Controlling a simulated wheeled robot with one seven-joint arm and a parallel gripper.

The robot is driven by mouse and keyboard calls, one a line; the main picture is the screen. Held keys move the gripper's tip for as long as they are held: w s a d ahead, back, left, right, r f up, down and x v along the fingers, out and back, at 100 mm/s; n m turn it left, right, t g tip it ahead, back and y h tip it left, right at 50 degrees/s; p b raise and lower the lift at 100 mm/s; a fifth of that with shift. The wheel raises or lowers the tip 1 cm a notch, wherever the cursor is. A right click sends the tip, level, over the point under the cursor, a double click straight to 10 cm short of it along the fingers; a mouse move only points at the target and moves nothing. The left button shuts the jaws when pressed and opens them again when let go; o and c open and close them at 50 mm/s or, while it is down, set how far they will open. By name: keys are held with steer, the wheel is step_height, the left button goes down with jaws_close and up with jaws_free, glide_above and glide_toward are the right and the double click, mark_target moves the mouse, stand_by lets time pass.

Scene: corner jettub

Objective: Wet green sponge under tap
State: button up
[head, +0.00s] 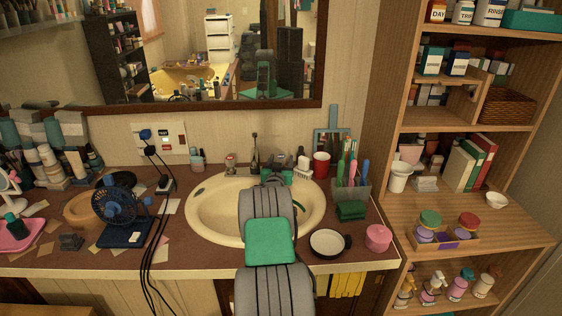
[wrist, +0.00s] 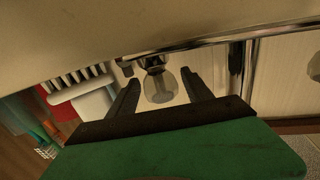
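My gripper (wrist: 160,90) is open over the back of the cream sink (head: 205,220); its fingers are on either side of a clear, rounded tap knob (wrist: 158,86). I cannot tell whether they touch it. In the head view, my arm covers the middle of the basin and most of the tap; another knob (head: 231,162) shows to the left. A curved green thing (head: 299,206) shows in the basin's right side, partly hidden by my arm; I cannot tell whether it is the sponge. A dark green block (head: 352,210) lies on the counter right of the sink.
A red cup (head: 321,165) and a brush holder (head: 350,188) stand right of the sink. A white bowl (head: 328,243) and a pink jar (head: 378,238) are near the front edge. A blue fan (head: 120,208) and cables are on the left; shelves rise at the right.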

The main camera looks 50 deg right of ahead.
steer(key=c, duration=1.2)
steer(key=shift+s+d+f+n+t+y+b, duration=0.15)
steer(key=shift+n+t+y+b, duration=0.3)
steer(key=shift+t, duration=0.25)
steer(key=n+t+y+b, duration=0.1)
steer(key=b, duration=0.1)
steer(key=f+n+t+y+b, duration=0.1)
steer(key=b, duration=0.2)
steer(key=shift+t, duration=0.3)
steer(key=y+b, duration=0.1)
steer(key=n+t+b, duration=0.1)
steer(key=b, duration=0.1)
steer(key=shift+r+n+y, duration=0.25)
steer(key=shift+y, duration=0.1)
steer(key=shift+r+n+t+y+b, duration=0.4)
steer(key=shift+t+y+b, duration=0.1)
steer(key=shift+b, duration=0.1)
steer(key=o, duration=1.3)
steer(key=shift+o, duration=0.2)
